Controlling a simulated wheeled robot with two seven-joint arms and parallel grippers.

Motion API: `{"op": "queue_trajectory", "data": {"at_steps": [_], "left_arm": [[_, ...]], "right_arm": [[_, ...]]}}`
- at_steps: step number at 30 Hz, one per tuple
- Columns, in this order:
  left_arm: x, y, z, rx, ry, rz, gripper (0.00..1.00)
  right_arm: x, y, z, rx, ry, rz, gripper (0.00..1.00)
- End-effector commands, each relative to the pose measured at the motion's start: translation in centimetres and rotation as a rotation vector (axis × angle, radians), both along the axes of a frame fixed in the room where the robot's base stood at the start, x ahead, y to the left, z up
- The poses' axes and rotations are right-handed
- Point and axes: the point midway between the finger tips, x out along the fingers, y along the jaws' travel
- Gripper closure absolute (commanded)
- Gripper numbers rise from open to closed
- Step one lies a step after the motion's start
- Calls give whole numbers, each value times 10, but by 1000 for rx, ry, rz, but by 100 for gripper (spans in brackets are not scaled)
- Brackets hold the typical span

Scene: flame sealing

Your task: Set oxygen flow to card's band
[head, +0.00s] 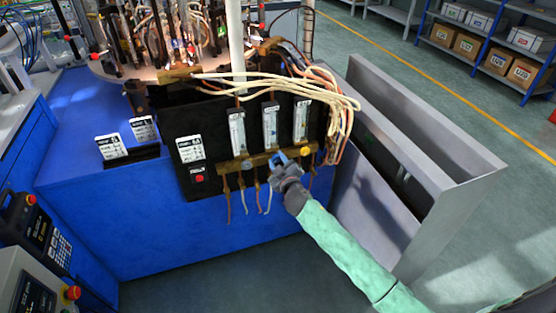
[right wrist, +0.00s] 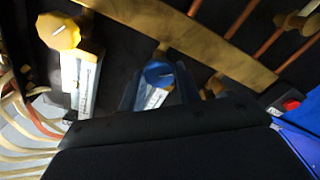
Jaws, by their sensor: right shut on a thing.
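Three upright flow meters stand on a black panel in the head view: left (head: 237,131), middle (head: 270,126) and right (head: 302,121). My right gripper (head: 281,162) is at the foot of the middle meter. In the right wrist view it is shut around a blue knob (right wrist: 158,73), which has a pale pointer line. A yellow knob (head: 304,151) is under the right meter; it also shows in the right wrist view (right wrist: 60,32). Printed cards stand at the left (head: 110,147), beside it (head: 143,128), and on the panel (head: 190,148). Their print and the meter readings are too small to read.
A brass rail (head: 236,167) with hanging tubes runs below the meters. Pale hoses (head: 330,90) loop over the right meter. A red button (head: 199,178) is on the panel. A grey metal bin (head: 370,190) stands close at the right of my arm.

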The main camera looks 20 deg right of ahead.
Motion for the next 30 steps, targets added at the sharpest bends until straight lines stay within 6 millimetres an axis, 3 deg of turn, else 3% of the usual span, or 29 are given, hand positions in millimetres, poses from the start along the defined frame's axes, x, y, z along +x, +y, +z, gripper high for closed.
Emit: {"op": "queue_trajectory", "data": {"at_steps": [18, 30], "left_arm": [[-8, 23, 28, 54, 61, 21, 11], [-12, 34, 44, 77, 83, 27, 11]], "right_arm": [[0, 1, -1, -574, -18, 1, 90], [-1, 2, -3, -822, -27, 1, 90]]}}
